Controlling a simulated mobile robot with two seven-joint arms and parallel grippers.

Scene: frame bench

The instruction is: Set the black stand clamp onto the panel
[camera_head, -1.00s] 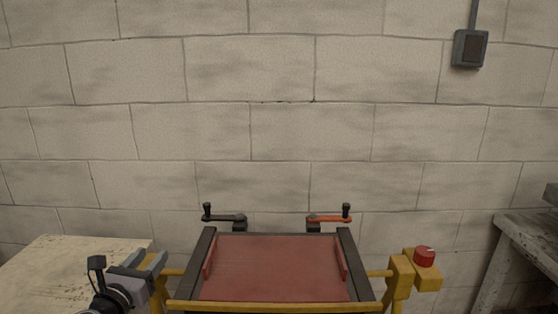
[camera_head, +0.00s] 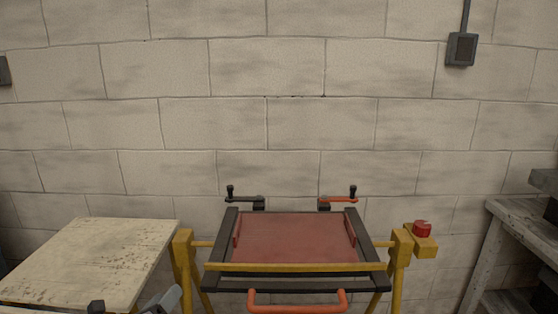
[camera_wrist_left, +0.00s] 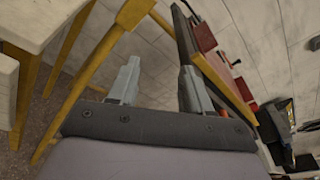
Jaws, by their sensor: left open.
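The black stand clamp (camera_head: 245,199) is at the back left of the stand. Its arm points out to the left, off the panel, with an upright knob at the outer end. The red panel (camera_head: 295,240) lies in the dark frame of the yellow stand. My left gripper (camera_wrist_left: 160,75) is open, with nothing between its fingers in the left wrist view. In the head view only a grey piece of it (camera_head: 168,301) shows at the bottom edge, well in front of and left of the clamp. My right gripper is not in view.
An orange clamp (camera_head: 338,199) at the back right points outward. An orange handle (camera_head: 297,307) is at the stand's front. A red button (camera_head: 422,228) sits on the right side. A worn table (camera_head: 95,262) stands left, a grey bench (camera_head: 520,218) right, and a block wall behind.

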